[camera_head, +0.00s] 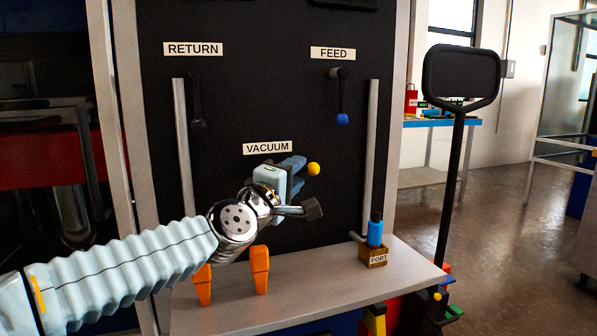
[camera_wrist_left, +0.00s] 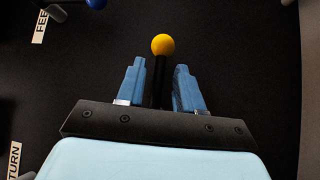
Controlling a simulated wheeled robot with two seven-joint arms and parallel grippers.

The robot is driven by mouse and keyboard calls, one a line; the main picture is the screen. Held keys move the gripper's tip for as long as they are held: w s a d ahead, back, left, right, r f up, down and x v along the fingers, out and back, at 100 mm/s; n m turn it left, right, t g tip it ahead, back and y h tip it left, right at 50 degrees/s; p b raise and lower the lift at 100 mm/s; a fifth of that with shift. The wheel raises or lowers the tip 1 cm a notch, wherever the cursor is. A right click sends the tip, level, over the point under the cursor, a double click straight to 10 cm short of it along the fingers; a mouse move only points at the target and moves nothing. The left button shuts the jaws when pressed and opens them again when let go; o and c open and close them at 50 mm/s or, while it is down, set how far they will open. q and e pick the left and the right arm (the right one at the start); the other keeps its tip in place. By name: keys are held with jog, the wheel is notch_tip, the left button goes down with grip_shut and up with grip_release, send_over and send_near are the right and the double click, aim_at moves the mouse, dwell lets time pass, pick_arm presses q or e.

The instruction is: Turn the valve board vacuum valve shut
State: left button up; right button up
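The vacuum valve's yellow knob (camera_head: 313,169) shows below and right of the VACUUM label (camera_head: 267,148) on the black valve board (camera_head: 255,80). Its lever appears to point right. My left gripper (camera_head: 293,164) is at this lever, hiding most of it and its pivot. In the left wrist view, the black lever (camera_wrist_left: 160,85) runs between the two blue fingers, and the yellow knob (camera_wrist_left: 163,44) sticks out past the fingertips. Narrow gaps seem to show on both sides of the lever, so the gripper (camera_wrist_left: 159,66) looks open around it. My right gripper is not in view.
The RETURN lever (camera_head: 197,105) and the blue-knobbed FEED lever (camera_head: 342,104) hang down above. Grey upright bars (camera_head: 368,150) flank the board. On the shelf (camera_head: 325,290) below are orange pieces (camera_head: 260,268) and a PORT block (camera_head: 374,256) holding a blue item (camera_head: 375,230).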

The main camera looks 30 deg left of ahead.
pick_arm(q)
jog(key=shift+w+r, duration=0.15)
jog(key=shift+w, duration=0.95)
grip_shut()
